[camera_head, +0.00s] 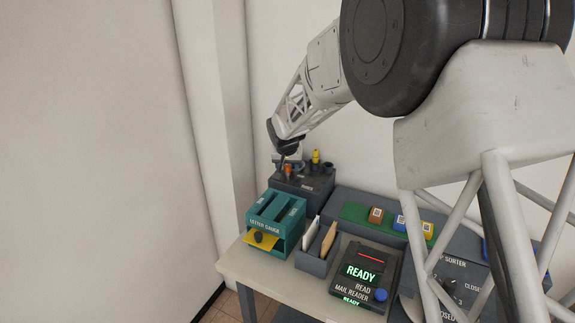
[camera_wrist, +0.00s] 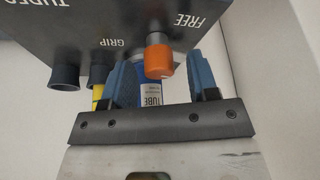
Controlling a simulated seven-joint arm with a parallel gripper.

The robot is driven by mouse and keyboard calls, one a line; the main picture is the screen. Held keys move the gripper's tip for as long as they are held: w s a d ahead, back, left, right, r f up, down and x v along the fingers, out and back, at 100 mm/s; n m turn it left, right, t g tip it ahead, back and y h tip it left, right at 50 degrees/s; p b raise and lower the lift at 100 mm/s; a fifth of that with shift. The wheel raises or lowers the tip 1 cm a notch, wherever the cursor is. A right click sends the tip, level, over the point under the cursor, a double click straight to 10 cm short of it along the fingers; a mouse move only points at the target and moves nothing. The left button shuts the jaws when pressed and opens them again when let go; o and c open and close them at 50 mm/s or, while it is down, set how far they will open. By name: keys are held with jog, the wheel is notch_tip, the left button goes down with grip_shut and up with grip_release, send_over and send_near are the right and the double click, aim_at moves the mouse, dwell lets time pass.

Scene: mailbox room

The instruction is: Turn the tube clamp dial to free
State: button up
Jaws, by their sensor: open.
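The tube clamp dial is an orange knob (camera_wrist: 162,60) on the front of a dark grey block (camera_wrist: 110,22) in the wrist view. The words GRIP and FREE stand on either side of it. I see no clear pointer mark, so I cannot tell its setting. My gripper (camera_wrist: 164,72) is open, with one blue finger on each side of the knob and gaps showing. A blue tube labelled TUBE (camera_wrist: 152,92) shows behind the knob. In the head view, my gripper (camera_head: 288,156) is at the block's front (camera_head: 312,186), with the orange knob (camera_head: 288,169) just below it.
A yellow-topped tube (camera_head: 315,156) stands at the back of the block. In front are a teal letter gauge (camera_head: 275,212), a grey tray (camera_head: 311,262) with envelopes, and a mail reader (camera_head: 366,277) showing READY. Coloured cubes stand on a green strip (camera_head: 355,212). A wall is close behind.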

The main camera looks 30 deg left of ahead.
jog(key=c, duration=0.9)
jog(key=shift+n, duration=0.8)
jog(key=shift+n+g+y, duration=0.5)
jog(key=shift+n+y, duration=0.1)
jog(key=shift+n, duration=0.9)
jog(key=o, duration=0.9)
jog(key=shift+d+r, duration=0.1)
